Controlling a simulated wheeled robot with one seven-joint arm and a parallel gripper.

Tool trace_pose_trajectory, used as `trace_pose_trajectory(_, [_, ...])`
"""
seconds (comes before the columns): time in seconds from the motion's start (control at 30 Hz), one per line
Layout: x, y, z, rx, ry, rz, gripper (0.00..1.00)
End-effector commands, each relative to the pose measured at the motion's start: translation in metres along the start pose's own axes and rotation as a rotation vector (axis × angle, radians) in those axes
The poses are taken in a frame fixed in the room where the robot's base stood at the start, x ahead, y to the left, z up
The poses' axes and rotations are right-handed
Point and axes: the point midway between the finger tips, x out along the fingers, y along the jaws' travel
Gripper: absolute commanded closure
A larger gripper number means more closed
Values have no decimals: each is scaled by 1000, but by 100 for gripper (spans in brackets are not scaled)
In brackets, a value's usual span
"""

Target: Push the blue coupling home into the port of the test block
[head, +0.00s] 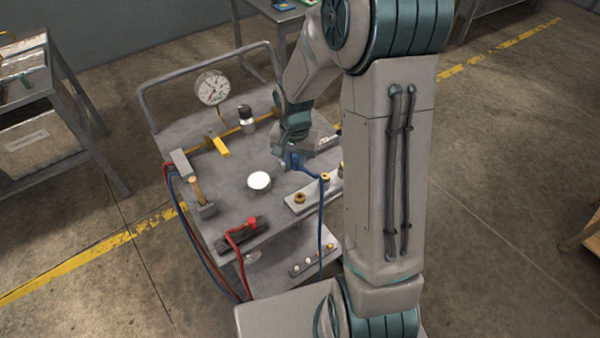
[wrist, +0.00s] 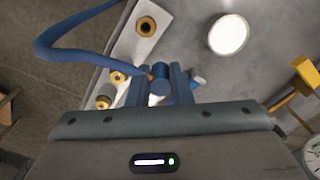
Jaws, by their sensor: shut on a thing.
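The blue coupling (wrist: 160,72) is held between the two fingers of my gripper (wrist: 162,84), which is shut on it. In the head view the coupling (head: 296,160) shows partly behind my gripper (head: 291,156). A blue hose (head: 321,215) runs from it down over the cart's front edge; the hose (wrist: 75,38) also crosses the upper left of the wrist view. The test block (head: 299,208) is a pale bar with brass ports along its top. One port (head: 300,197) is open at the near end; another port (head: 325,177) lies farther along. The coupling's tip is hidden, so contact with a port cannot be told.
A red coupling (head: 252,222) sits on a dark block at the near left.

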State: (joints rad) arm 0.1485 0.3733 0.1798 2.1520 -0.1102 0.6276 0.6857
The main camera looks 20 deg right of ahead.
Motion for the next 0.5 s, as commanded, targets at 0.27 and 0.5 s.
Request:
trace_pose_trajectory(0.27, [17, 20, 28, 92, 3, -1, 100])
trace_pose_trajectory(0.5, [17, 20, 28, 93, 3, -2, 100])
